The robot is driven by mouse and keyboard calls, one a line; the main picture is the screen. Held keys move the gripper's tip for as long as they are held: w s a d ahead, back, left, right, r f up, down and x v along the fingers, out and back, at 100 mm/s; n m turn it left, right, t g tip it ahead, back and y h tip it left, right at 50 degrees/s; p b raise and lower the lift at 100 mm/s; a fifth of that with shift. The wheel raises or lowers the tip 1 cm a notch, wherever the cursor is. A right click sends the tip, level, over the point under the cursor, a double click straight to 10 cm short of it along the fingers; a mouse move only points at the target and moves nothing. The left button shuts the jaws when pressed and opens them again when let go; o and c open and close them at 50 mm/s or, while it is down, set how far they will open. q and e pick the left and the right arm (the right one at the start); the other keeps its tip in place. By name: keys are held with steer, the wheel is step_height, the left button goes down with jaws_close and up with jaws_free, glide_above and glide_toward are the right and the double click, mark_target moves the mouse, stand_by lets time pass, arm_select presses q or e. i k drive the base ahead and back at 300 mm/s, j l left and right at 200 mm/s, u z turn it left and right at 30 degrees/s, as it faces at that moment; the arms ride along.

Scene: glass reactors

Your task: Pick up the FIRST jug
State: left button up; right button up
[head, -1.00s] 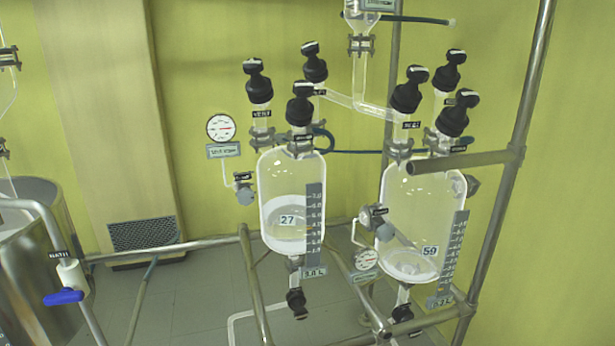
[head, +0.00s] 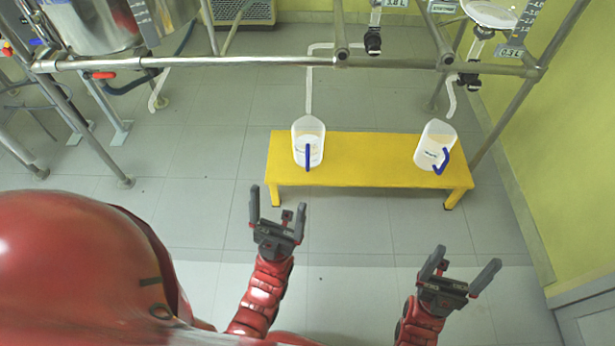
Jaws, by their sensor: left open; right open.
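Two white jugs with blue handles stand on a low yellow bench in the head view. The left jug (head: 299,139) stands near the bench's left end, with liquid in it and its handle towards me. The right jug (head: 432,142) stands near the right end, its handle turned to the right. I cannot tell from any mark which jug is the first. My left gripper (head: 278,204) is open and empty, in front of the bench and below the left jug in the picture. My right gripper (head: 469,266) is open and empty, lower right, apart from both jugs.
The yellow bench (head: 365,160) is clear between the jugs. Reactor outlets (head: 373,40) hang above. A steel vessel (head: 90,25) stands at the upper left. The tiled floor before the bench is open.

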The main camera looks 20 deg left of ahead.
mark_target(309, 132)
steer(key=k, duration=0.15)
steer(key=i+j, duration=0.15)
steer(key=j, duration=0.25)
steer(key=i+j, duration=0.15)
steer(key=j, duration=0.2)
steer(key=i+j, duration=0.2)
steer(key=j, duration=0.2)
steer(key=i+j, duration=0.15)
steer(key=j, duration=0.2)
steer(key=i+j, duration=0.15)
steer(key=j, duration=0.25)
steer(key=i+j, duration=0.15)
steer(key=j, duration=0.25)
steer(key=l+z, duration=0.05)
